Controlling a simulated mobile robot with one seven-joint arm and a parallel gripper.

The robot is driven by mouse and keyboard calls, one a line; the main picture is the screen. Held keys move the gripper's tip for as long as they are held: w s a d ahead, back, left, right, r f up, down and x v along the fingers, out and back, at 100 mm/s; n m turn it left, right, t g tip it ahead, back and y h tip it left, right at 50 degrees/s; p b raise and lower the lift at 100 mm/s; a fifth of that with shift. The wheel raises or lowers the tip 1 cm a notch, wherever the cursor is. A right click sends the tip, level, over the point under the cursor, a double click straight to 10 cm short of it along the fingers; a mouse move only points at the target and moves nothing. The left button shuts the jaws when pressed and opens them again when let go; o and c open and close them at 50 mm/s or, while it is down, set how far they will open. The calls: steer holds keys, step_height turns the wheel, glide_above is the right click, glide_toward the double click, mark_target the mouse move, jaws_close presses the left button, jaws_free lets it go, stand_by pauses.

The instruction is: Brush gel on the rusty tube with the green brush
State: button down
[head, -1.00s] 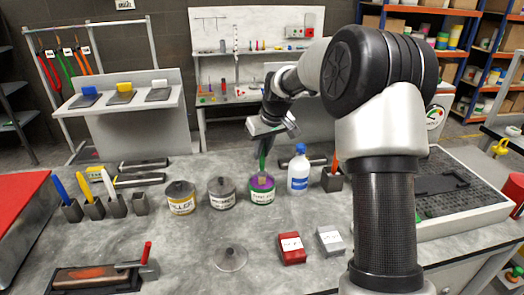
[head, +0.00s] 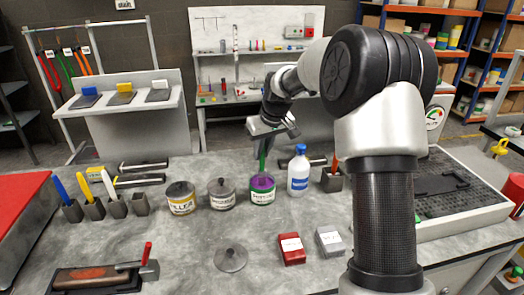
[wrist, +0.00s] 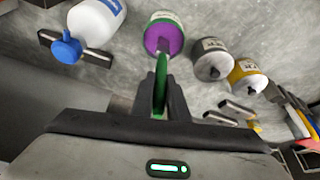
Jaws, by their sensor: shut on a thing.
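My gripper (head: 266,138) is shut on the green brush (head: 262,160) and holds it upright, handle up, over the open gel pot (head: 262,192). The pot has a green rim, white label and purple contents. In the wrist view my gripper (wrist: 160,98) grips the green handle (wrist: 160,82), and the brush's lower end overlaps the purple inside of the pot (wrist: 160,42). I cannot tell how deep the bristles are. The rusty tube (head: 88,273) lies in a dark holder with a red-handled clamp at the front left of the table, well away from the brush.
A grey lid (head: 230,259) lies in front of the pot. Brush holders (head: 117,208) stand left. Red (head: 291,248) and grey (head: 330,241) boxes lie front right.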

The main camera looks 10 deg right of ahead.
steer(key=shift+r+p, duration=2.15)
steer(key=shift+r, duration=1.25)
